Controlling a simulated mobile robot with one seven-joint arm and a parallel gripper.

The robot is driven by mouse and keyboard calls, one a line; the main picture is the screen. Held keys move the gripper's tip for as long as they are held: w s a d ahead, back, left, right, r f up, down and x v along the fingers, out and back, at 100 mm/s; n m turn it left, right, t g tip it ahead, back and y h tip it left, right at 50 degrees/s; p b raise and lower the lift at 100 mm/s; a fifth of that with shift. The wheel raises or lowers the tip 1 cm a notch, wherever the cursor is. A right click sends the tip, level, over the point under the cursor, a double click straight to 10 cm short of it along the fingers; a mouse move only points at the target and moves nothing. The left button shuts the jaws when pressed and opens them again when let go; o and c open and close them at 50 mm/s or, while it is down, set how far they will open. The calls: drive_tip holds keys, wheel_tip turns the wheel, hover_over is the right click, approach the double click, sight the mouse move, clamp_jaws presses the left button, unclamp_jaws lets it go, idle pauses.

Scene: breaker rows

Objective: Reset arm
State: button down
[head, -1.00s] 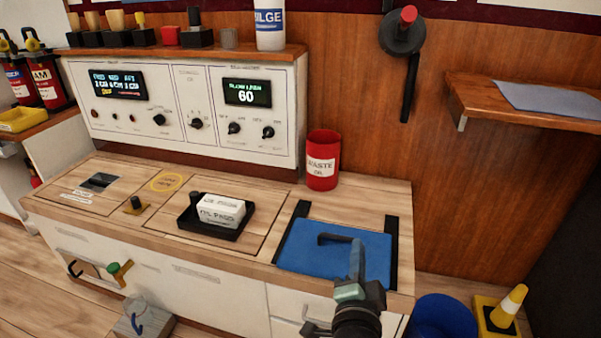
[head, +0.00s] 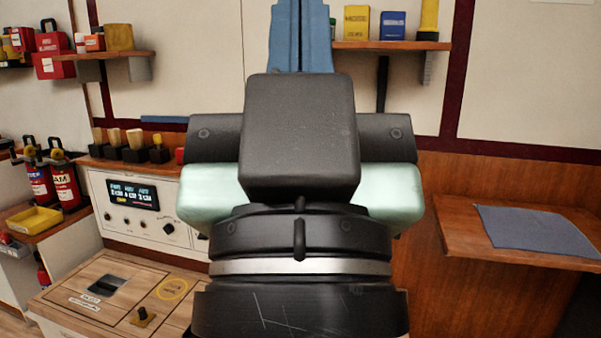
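My gripper (head: 300,150) fills the middle of the head view, raised close to the camera and seen from its back. Its dark housing, pale green side parts and black wrist with a silver ring show. Its fingertips are hidden, so I cannot tell whether it is open or shut or holds anything. It hides much of the console and the bench top behind it.
At left are the console (head: 140,222), a wooden bench (head: 110,290), a yellow tray (head: 35,220) and red bottles (head: 66,187). A wall shelf (head: 520,237) with a grey-blue sheet (head: 537,230) is at right. A higher shelf (head: 390,46) holds boxes.

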wheel_tip(320, 180, up, 31)
drive_tip(key=p, duration=2.9)
drive_tip(key=shift+r, duration=0.1)
